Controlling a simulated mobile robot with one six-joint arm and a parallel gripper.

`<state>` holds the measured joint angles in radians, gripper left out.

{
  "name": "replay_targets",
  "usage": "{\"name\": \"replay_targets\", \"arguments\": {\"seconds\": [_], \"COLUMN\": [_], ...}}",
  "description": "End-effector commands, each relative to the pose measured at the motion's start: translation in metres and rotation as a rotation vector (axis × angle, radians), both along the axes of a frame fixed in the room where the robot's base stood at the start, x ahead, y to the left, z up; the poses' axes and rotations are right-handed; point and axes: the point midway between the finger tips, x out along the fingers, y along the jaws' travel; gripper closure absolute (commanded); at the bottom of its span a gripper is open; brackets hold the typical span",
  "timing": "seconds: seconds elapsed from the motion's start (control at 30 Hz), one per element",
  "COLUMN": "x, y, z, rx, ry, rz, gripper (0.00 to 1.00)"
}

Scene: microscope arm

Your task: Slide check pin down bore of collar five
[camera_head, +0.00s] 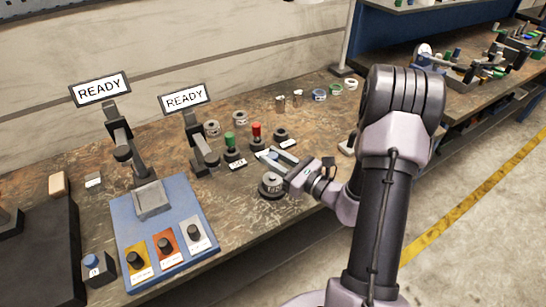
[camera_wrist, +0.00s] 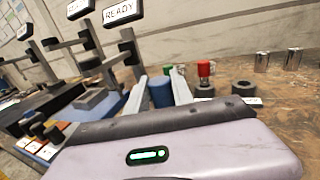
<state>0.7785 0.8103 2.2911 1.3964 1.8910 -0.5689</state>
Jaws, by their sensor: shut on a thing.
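My gripper (camera_head: 269,154) is low over the middle of the bench. In the wrist view its two pale fingers (camera_wrist: 159,82) are shut around a blue cylinder, which looks like the check pin (camera_wrist: 160,93). A grey round piece (camera_head: 271,183) with a label stands just this side of the gripper. I cannot read which collar is five.
A green-topped piece (camera_head: 230,141) and a red-topped piece (camera_head: 256,131) stand in dark bases beyond the gripper. Two READY signs (camera_head: 186,98) on posts stand at left. A blue panel (camera_head: 175,205) with knobs lies front left. Several rings and small metal cylinders stand further back.

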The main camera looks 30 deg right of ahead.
Motion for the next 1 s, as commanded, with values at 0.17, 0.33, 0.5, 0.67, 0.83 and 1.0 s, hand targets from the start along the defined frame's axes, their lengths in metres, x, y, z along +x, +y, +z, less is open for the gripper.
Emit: {"name": "replay_targets", "arguments": {"seconds": [0.17, 0.33, 0.5, 0.67, 0.83, 1.0], "x": [0.000, 0.000, 0.000, 0.000, 0.000, 0.000], "y": [0.000, 0.000, 0.000, 0.000, 0.000, 0.000], "z": [-0.005, -0.010, -0.014, -0.018, -0.022, -0.026], "rx": [0.000, 0.000, 0.000, 0.000, 0.000, 0.000], "ry": [0.000, 0.000, 0.000, 0.000, 0.000, 0.000], "rz": [0.000, 0.000, 0.000, 0.000, 0.000, 0.000], "gripper": [1.00, 1.00, 1.00, 1.00, 1.00, 1.00]}}
